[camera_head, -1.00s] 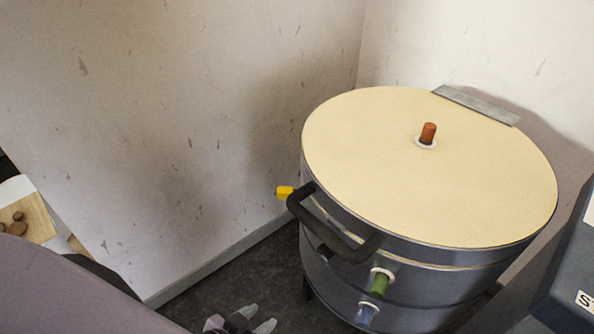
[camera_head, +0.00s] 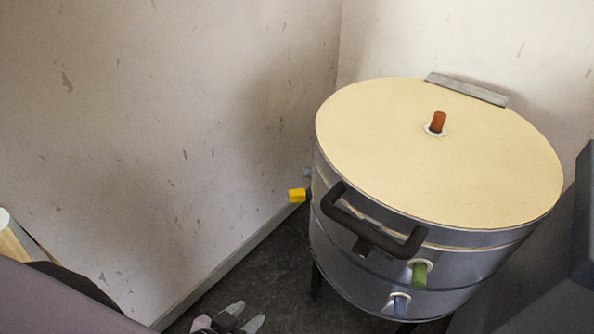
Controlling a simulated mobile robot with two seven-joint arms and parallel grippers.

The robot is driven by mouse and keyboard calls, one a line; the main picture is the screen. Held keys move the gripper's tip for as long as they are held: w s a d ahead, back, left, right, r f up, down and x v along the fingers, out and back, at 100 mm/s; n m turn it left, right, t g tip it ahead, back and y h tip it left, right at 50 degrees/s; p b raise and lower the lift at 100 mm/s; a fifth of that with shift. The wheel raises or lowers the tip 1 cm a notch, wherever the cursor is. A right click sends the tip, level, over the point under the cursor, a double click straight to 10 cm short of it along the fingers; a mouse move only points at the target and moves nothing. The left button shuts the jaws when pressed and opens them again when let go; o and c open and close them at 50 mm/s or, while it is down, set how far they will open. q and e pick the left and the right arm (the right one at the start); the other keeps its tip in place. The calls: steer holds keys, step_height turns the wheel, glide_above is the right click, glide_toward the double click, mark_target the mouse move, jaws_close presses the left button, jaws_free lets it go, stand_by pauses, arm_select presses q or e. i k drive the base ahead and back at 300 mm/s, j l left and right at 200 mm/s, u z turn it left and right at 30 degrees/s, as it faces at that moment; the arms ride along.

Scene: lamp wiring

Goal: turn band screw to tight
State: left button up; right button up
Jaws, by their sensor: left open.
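A round metal kiln (camera_head: 350,262) with a cream lid (camera_head: 400,150) stands at the right in the head view. A yellow piece (camera_head: 297,195), perhaps the band screw, sticks out from its left side near the wall. My left gripper (camera_head: 246,312) shows at the bottom edge, low and left of the kiln. Its two pale fingertips are apart with nothing visible between them. It does not touch the kiln. My right gripper is not in view.
A black handle (camera_head: 372,232) juts from the kiln's front. Green (camera_head: 419,275) and blue (camera_head: 399,306) plugs sit below it, and a red-brown plug (camera_head: 438,121) stands on the lid. Walls close in behind and left. A dark box (camera_head: 583,225) is at the right edge. Dark floor is free left of the kiln.

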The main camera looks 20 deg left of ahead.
mark_target(307, 172)
steer(key=k+j+z, duration=0.1)
steer(key=j, duration=0.3)
steer(key=j+z, duration=0.1)
steer(key=j, duration=0.3)
steer(key=k+j+z, duration=0.1)
steer(key=j, duration=0.3)
steer(key=k+j, duration=0.2)
steer(key=j, duration=0.2)
steer(key=k+j+z, duration=0.15)
steer(key=j, duration=0.25)
steer(key=k+j+z, duration=0.1)
steer(key=j, duration=0.25)
steer(key=k+j+z, duration=0.1)
steer(key=j, duration=0.3)
steer(key=i+l+z, duration=0.15)
steer(key=i, duration=0.35)
steer(key=i+l+z, duration=0.15)
steer(key=i+l, duration=0.15)
steer(key=i, duration=0.2)
steer(key=i+l+z, duration=0.15)
steer(key=i, duration=0.35)
